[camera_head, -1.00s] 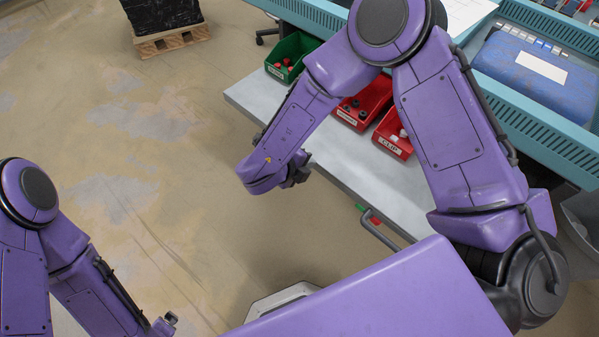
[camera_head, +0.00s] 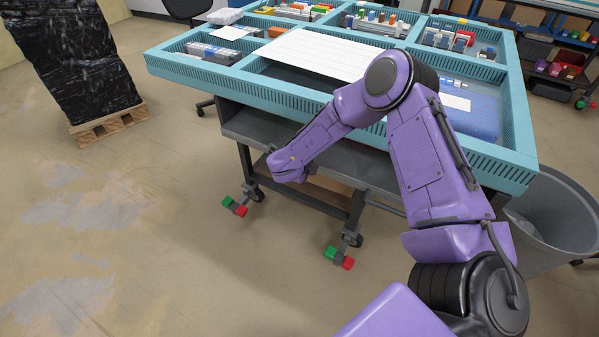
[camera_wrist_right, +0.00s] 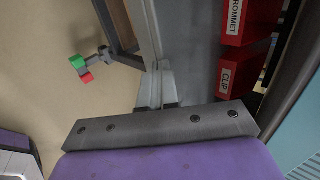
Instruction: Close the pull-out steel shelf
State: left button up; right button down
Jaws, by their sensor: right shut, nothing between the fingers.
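The grey steel shelf (camera_head: 262,128) sits under the teal workbench top in the head view, with only a front strip showing. In the right wrist view its grey surface (camera_wrist_right: 192,45) carries a red GROMMET bin (camera_wrist_right: 245,18) and a red CLIP bin (camera_wrist_right: 238,70). My right arm reaches across the bench front, and its wrist hides part of the shelf edge. My right gripper (camera_wrist_right: 160,88) is shut and empty, its fingertips at the shelf's front edge; I cannot tell if they touch. My left gripper is out of view.
The teal workbench (camera_head: 330,95) stands on dark legs with red and green feet (camera_head: 338,258). A grey bin (camera_head: 555,220) stands at its right. A black-wrapped pallet load (camera_head: 75,60) is at the left. Floor in front is clear.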

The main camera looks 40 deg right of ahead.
jog(key=shift+w+d+r, duration=0.1)
jog(key=shift+w+d, duration=0.3)
jog(key=shift+d, duration=0.35)
jog(key=shift+w+d, duration=0.35)
jog(key=shift+d, duration=0.35)
